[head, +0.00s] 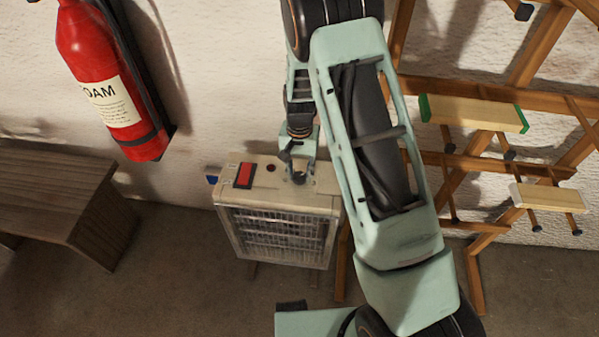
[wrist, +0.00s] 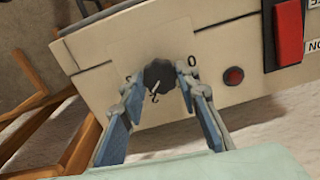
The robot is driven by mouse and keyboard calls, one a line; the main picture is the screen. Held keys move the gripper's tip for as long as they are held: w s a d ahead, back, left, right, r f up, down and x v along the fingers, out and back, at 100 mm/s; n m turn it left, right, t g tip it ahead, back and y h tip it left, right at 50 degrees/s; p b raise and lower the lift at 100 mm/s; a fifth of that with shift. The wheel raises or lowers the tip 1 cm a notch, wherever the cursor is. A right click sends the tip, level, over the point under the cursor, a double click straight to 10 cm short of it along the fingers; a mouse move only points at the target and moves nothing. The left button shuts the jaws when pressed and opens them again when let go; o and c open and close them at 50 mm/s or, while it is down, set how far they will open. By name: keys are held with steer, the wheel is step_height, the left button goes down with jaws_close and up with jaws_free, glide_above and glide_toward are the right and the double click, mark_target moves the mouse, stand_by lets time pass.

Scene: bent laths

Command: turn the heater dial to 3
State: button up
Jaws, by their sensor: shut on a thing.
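The heater (head: 278,218) is a beige box with a front grille, standing on the floor in the middle of the head view. Its top panel also fills the upper part of the wrist view (wrist: 215,50). My gripper (wrist: 160,97) is shut on the dial, one finger on each side. In the head view my gripper (head: 297,178) is over the heater top, and the dial is mostly hidden.
A red switch (head: 243,175) and a small red lamp (head: 271,168) are on the heater top. A fire extinguisher (head: 112,80) hangs on the wall at left above a wooden bench (head: 60,200). Wooden lath racks (head: 480,165) stand at right, close to my arm.

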mark_target(299, 176)
steer(key=m, duration=0.4)
steer(key=shift+p, duration=0.35)
steer(key=shift+m+p, duration=0.4)
steer(key=shift+m, duration=1.8)
steer(key=o, duration=1.2)
steer(key=shift+c, duration=0.2)
step_height(299, 176, up, 12)
